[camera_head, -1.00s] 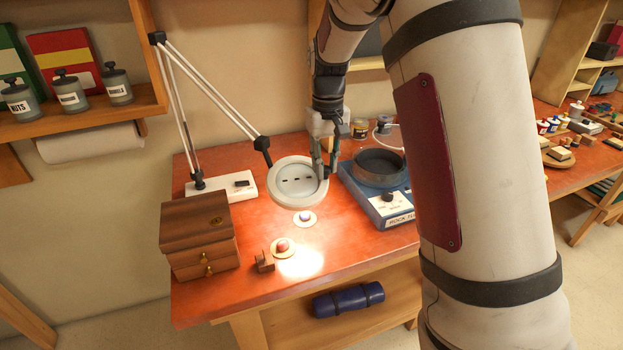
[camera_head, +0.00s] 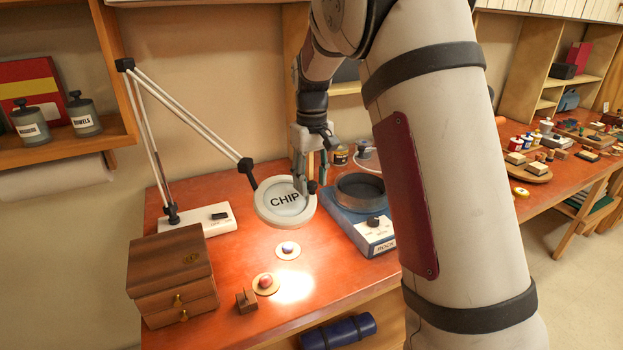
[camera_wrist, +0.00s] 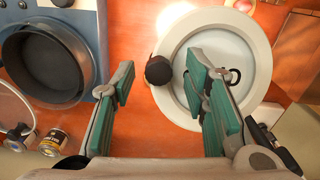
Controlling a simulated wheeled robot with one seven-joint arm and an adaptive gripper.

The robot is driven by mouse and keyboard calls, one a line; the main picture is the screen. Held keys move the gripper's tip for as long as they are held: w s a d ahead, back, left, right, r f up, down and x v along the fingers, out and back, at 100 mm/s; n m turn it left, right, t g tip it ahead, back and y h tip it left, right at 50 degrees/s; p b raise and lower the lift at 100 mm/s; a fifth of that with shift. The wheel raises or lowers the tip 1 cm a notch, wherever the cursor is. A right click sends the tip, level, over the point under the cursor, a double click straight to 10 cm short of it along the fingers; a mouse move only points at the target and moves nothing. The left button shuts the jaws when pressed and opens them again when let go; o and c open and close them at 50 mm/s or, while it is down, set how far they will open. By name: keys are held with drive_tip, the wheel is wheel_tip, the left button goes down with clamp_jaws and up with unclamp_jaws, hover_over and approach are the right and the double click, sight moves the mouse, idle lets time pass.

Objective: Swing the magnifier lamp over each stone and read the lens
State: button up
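The magnifier lamp's round pale head (camera_head: 264,215) hangs over the orange-red bench, and its lens (camera_head: 285,199) reads "CHIP". A bluish-purple stone (camera_head: 288,247) lies on a pale disc just in front of the head. A red stone (camera_head: 265,281) lies on another disc farther forward, beside a bright light patch. My gripper (camera_head: 311,186) is at the right rim of the lamp head. In the wrist view my gripper (camera_wrist: 158,72) is open, its green-padded fingers on either side of the lamp's black knob (camera_wrist: 158,70), with gaps showing. The lens lettering is mostly hidden there.
A wooden drawer box (camera_head: 172,274) and small wooden block (camera_head: 246,301) stand left of the stones. The lamp base (camera_head: 208,222) is behind. A blue rock machine (camera_head: 372,232) with a round bowl is close on the right. Jars (camera_head: 341,156) stand at the back.

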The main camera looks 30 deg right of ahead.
wheel_tip(320, 180, up, 12)
idle(0.6)
idle(0.4)
drive_tip(key=s+a+r+t, duration=0.1)
drive_tip(key=s+a+r, duration=0.15)
drive_tip(key=s, duration=0.55)
drive_tip(key=s+a+r+t, duration=0.2)
drive_tip(key=s+a, duration=0.1)
drive_tip(key=s, duration=0.6)
drive_tip(key=s+a+f+t, duration=0.1)
drive_tip(key=s+a+f, duration=0.1)
drive_tip(key=s, duration=0.5)
drive_tip(key=s+a+f+m+t, duration=0.1)
drive_tip(key=s+f, duration=0.3)
drive_tip(key=s, duration=0.3)
drive_tip(key=shift+a+f, duration=0.3)
drive_tip(key=shift+a, duration=0.05)
